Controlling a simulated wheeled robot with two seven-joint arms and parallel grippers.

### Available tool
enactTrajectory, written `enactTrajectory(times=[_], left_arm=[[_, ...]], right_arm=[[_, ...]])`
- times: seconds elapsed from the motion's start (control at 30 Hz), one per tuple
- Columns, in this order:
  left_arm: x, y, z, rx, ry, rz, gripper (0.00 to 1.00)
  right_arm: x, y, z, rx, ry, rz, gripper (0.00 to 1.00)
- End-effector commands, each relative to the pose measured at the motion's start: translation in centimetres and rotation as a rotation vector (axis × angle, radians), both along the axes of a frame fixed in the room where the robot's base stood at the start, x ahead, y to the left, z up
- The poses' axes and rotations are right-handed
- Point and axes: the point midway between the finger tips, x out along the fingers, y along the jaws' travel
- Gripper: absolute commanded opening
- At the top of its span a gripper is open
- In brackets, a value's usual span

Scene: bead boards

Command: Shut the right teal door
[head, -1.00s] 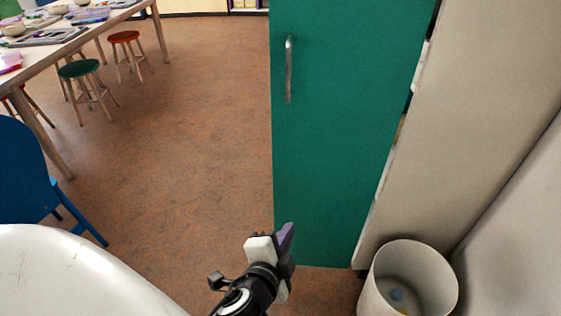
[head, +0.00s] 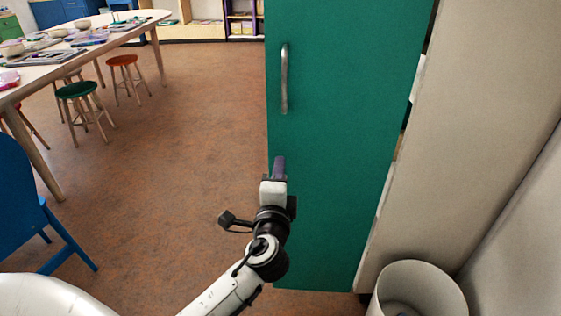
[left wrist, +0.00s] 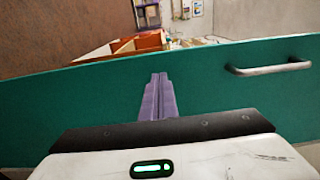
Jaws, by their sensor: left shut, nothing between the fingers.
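The teal door (head: 345,130) stands open beside the pale cabinet side (head: 490,110), with a gap behind its right edge. Its metal bar handle (head: 284,78) is near its left edge. My left gripper (head: 279,167) is in front of the door, below the handle and close to the door's left edge, with its purple fingers shut and empty. In the left wrist view the fingers (left wrist: 159,95) overlap the teal door (left wrist: 215,85), and the handle (left wrist: 268,68) is to their right. I cannot tell whether they touch the door. My right gripper is not in view.
A pale bin (head: 418,290) stands on the floor right of the door's foot. A blue chair (head: 20,205) is at left. A table with stools, including a green-topped one (head: 77,90), is farther back. The floor (head: 175,150) left of the door is clear.

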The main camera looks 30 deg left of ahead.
Motion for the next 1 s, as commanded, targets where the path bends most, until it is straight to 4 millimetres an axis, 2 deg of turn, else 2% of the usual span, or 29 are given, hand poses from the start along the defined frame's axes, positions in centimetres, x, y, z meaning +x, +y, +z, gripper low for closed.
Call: enactTrajectory(times=[0.2,0.77,1.0], left_arm=[[2.2,1.2,-0.1,0.000,0.000,0.000,0.00],[2.9,1.6,0.0,0.000,0.001,-0.010,0.00],[4.9,2.9,0.1,0.006,0.003,-0.090,0.00]], right_arm=[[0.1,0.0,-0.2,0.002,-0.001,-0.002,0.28],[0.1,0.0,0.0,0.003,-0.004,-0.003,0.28],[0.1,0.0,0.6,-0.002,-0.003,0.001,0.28]])
